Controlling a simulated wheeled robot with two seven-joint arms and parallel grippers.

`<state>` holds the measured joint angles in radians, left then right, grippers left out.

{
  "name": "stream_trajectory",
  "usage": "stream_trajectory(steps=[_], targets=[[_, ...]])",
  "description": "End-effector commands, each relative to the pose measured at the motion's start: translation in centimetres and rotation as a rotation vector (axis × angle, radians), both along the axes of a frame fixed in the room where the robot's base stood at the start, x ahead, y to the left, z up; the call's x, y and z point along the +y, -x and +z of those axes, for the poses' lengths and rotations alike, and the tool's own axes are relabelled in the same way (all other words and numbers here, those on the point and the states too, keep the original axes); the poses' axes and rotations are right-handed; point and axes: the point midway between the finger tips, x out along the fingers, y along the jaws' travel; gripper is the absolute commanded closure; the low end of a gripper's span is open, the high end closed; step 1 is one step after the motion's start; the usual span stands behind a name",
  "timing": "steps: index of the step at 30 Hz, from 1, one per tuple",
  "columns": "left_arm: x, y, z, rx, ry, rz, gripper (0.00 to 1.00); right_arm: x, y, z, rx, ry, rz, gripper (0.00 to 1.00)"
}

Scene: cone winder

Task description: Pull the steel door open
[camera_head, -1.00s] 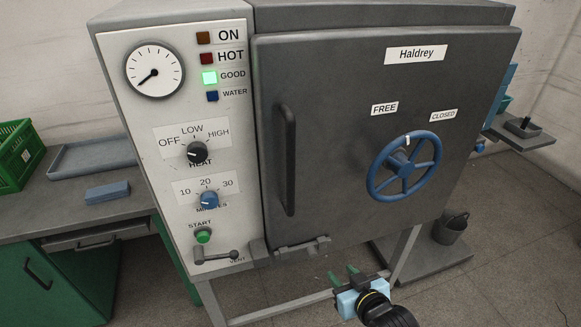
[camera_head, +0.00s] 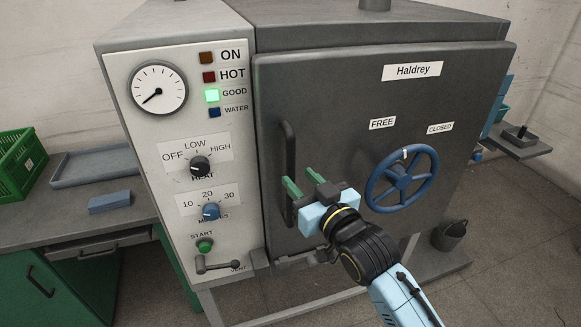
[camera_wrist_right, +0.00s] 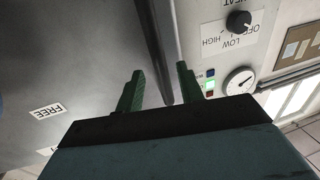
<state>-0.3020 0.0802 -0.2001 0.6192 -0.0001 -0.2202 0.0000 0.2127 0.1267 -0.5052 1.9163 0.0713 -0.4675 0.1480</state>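The steel door (camera_head: 330,110) is a dark grey panel that appears shut against the machine. Its dark vertical bar handle (camera_head: 288,160) is on the door's left side. My right gripper (camera_head: 302,180) is in front of the door beside the handle, with its two green fingers apart. In the right wrist view the handle (camera_wrist_right: 154,50) runs between the spread fingers (camera_wrist_right: 158,90) from this angle; I cannot tell whether they touch it. The blue handwheel (camera_head: 402,180) is on the door's right, its white mark pointing up between the FREE and CLOSED labels. My left gripper is not in view.
The pale control panel (camera_head: 175,130) with gauge, lamps and knobs stands left of the door. A bench with a green crate (camera_head: 20,160) is at left. A bucket (camera_head: 450,232) stands at lower right.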

Motion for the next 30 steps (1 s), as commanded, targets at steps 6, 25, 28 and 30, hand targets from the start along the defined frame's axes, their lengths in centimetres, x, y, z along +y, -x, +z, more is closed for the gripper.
stream_trajectory(steps=[6,25,28,30], targets=[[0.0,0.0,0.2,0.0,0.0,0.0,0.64,1.7,-3.0,0.0,0.0,0.0,0.0,0.63],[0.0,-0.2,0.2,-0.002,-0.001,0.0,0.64,2.4,-4.3,0.0,0.0,0.0,0.0,0.77],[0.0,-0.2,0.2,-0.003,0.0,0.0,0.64,2.4,-4.3,0.0,0.0,0.0,0.0,0.9],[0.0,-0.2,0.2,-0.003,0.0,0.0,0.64,2.4,-4.3,-0.1,0.001,0.0,0.0,0.99]])
